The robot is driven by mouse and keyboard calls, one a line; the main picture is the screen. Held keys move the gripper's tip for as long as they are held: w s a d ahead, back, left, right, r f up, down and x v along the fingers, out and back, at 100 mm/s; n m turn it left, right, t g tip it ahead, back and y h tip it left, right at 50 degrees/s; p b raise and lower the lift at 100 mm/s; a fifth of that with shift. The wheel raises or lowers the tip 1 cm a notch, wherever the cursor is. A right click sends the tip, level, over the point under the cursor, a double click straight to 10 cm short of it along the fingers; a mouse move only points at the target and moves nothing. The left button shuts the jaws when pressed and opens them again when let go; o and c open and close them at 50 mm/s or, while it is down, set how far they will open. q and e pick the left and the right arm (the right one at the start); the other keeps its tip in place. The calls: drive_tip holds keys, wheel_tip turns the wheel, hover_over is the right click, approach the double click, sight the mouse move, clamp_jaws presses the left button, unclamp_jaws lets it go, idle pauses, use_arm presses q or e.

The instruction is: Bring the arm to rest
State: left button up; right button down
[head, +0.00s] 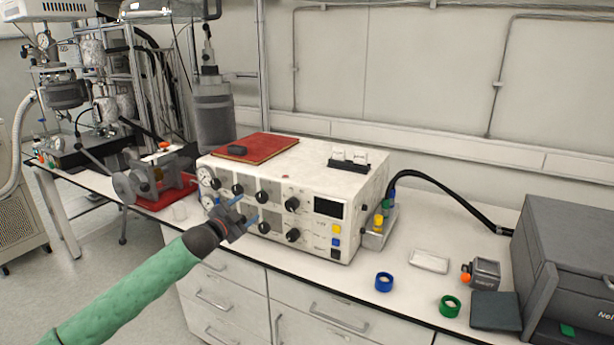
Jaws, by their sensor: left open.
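My left arm, in a green sleeve, reaches in from the lower left of the head view. Its gripper (241,214) is open and empty, in front of the lower left part of a white control box's front panel. The control box (320,160) stands on the bench and has black knobs, dials and a small dark display. I cannot tell whether the fingertips touch the panel. My right gripper is not in view.
A red folder (262,148) lies on the control box. A blue ring (384,281), a green ring (449,306) and a dark grey machine (570,265) are on the bench at right. Reactor equipment (75,95) stands at the back left. Floor is clear at lower left.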

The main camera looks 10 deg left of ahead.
use_arm(q)
drive_tip(key=s+a+f+n+g+y, duration=0.2)
drive_tip(key=a+f+n+g+y, duration=0.15)
drive_tip(key=y, duration=0.35)
drive_tip(key=s+d+f+n+g, duration=0.2)
drive_tip(key=s+d+f, duration=0.2)
drive_tip(key=s+f, duration=0.5)
drive_tip(key=s+d+f+n+g, duration=0.2)
drive_tip(key=s+d+f+g, duration=0.15)
drive_tip(key=s+f, duration=0.6)
drive_tip(key=s+d+f+n+g, duration=0.1)
drive_tip(key=s+d+f+n, duration=0.1)
drive_tip(key=s+d+f, duration=0.5)
drive_tip(key=s+d+f+g, duration=0.1)
drive_tip(key=s+f, duration=0.5)
drive_tip(key=s, duration=0.3)
drive_tip(key=s+d+f+n+g+h, duration=0.1)
drive_tip(key=s+d+f+g, duration=0.1)
drive_tip(key=s+f, duration=0.4)
drive_tip(key=s+d+f+g+h, duration=0.1)
drive_tip(key=s+f, duration=0.6)
drive_tip(key=s, duration=0.7)
drive_tip(key=shift+d+g, duration=0.25)
drive_tip(key=shift+g, duration=0.45)
drive_tip(key=shift+n, duration=0.25)
